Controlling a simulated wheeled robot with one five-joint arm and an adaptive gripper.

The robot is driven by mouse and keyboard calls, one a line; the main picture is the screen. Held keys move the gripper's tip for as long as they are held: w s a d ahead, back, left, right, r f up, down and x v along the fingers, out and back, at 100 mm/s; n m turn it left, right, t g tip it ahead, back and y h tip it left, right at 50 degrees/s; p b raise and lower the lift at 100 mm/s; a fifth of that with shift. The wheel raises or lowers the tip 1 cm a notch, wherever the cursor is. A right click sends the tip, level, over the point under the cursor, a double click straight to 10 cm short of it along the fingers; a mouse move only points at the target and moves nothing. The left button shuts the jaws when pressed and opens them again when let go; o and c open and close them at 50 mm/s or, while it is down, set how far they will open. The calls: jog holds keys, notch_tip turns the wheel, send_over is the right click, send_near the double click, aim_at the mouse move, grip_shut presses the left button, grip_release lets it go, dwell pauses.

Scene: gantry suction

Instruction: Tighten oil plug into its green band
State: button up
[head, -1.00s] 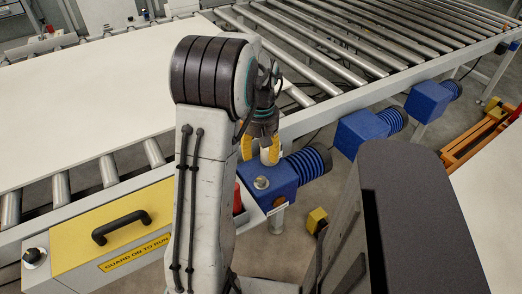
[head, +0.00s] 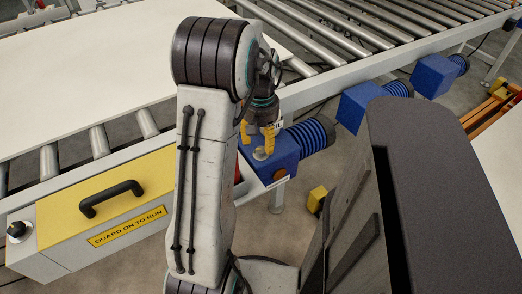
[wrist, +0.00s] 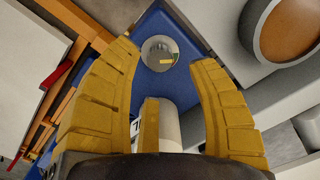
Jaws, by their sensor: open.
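The oil plug looks like a round, shiny metal cap on top of the near blue drive housing (head: 286,150). In the wrist view the plug (wrist: 159,50) shows just beyond and between the fingertips, with a small yellow mark on its face. In the head view the plug (head: 261,155) is partly hidden by a finger.
A white cylinder (wrist: 169,126) stands close to the fingers in the wrist view. The ribbed blue motor (head: 311,135) is right of the housing. The roller conveyor (head: 335,45) runs behind. A yellow guard cover (head: 105,200) with a black handle is at left.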

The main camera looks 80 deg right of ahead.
aim_at(261, 149)
jog(key=shift+f+b, duration=0.3)
jog(key=shift+f, duration=1.65)
jog(key=shift+c, duration=0.5)
grip_shut()
